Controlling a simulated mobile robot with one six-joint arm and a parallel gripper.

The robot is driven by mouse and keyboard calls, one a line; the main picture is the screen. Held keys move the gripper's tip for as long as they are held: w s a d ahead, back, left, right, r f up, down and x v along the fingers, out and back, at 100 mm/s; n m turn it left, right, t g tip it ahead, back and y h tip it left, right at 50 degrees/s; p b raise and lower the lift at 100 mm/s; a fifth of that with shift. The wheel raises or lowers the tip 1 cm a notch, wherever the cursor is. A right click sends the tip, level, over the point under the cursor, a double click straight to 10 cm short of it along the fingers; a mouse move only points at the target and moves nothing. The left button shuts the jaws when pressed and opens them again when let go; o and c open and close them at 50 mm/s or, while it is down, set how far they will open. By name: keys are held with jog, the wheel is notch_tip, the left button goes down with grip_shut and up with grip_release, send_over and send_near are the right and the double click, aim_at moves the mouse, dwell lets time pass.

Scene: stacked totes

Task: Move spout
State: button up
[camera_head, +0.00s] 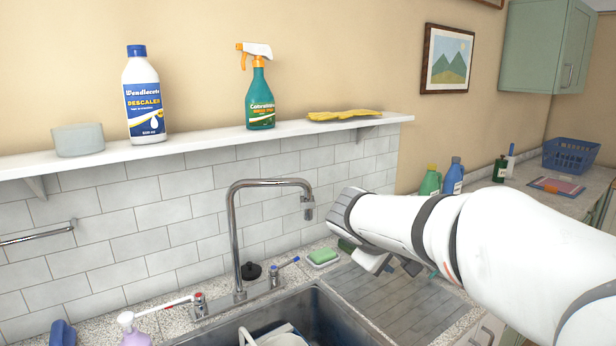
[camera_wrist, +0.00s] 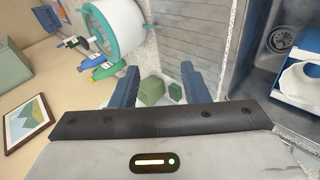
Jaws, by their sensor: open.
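The spout (camera_head: 234,225) is a tall chrome tap pipe in the head view. It rises behind the sink, bends right and ends in a downturned nozzle (camera_head: 308,207). I cannot make out the spout in the wrist view. My gripper (camera_wrist: 160,75) is open, with two dark blue fingers apart and nothing held between them. In the head view it is to the right of the spout, apart from it, over the drainboard side; my arm hides most of its fingers. Two tap handles, red-marked (camera_head: 198,304) and blue-marked (camera_head: 281,270), flank the spout base.
The sink (camera_head: 317,297) holds white dishes. A green sponge (camera_head: 322,256) lies right of the taps; the ribbed drainboard (camera_head: 392,303) is mostly bare. A shelf (camera_head: 205,142) with bottles hangs above. A large white round object with a green rim (camera_wrist: 118,30) shows beyond my fingers.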

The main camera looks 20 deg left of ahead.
jog(key=w+a+r+n+t, duration=0.2)
jog(key=w+a, duration=0.1)
jog(key=a, duration=0.5)
jog(key=w+a+r+n+t, duration=0.2)
jog(key=w+a+r, duration=0.1)
jog(key=a, duration=0.4)
jog(key=n+t+y+p, duration=0.2)
jog(key=n+t+y, duration=0.1)
jog(key=n+t, duration=0.1)
send_near(268, 184)
jog(key=w, duration=0.3)
jog(key=w+d, duration=0.1)
jog(key=w, duration=0.1)
jog(key=shift+w+f, duration=0.1)
jog(key=shift+f, duration=0.3)
jog(key=shift+w+a, duration=0.2)
jog(key=shift+w, duration=0.05)
jog(key=w, duration=0.2)
jog(key=w+f+p, duration=0.1)
jog(key=w, duration=0.1)
jog(key=w+p, duration=0.1)
jog(key=w, duration=0.2)
jog(key=shift+d+f, duration=0.15)
jog(key=shift+d, duration=0.2)
grip_shut()
